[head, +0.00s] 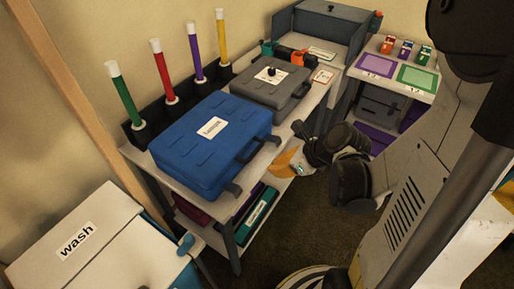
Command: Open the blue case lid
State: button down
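The blue case (190,160) lies flat on a light table in the head view, with its lid (232,112) down. A white label is on the lid. A dark handle (257,150) and dark latches are on the side facing my arm.
A grey case (287,92) sits behind the blue case. Several coloured tubes stand in black holders (168,116) along the wall. A wash bin (70,235) is at lower left. A lower shelf holds more cases. Dark floor (315,215) is open before the table.

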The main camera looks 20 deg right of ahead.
aim_at(251, 175)
jog(key=b+x, duration=0.5)
jog(key=x, duration=0.5)
jog(key=shift+f, duration=0.2)
jog(key=r+p, duration=0.2)
jog(key=r, duration=0.1)
jog(key=shift+w+a+r, duration=0.15)
jog(key=shift+w+r, duration=0.05)
jog(key=shift+r, duration=0.05)
jog(key=shift+w+r, duration=0.1)
jog(key=shift+r, duration=0.45)
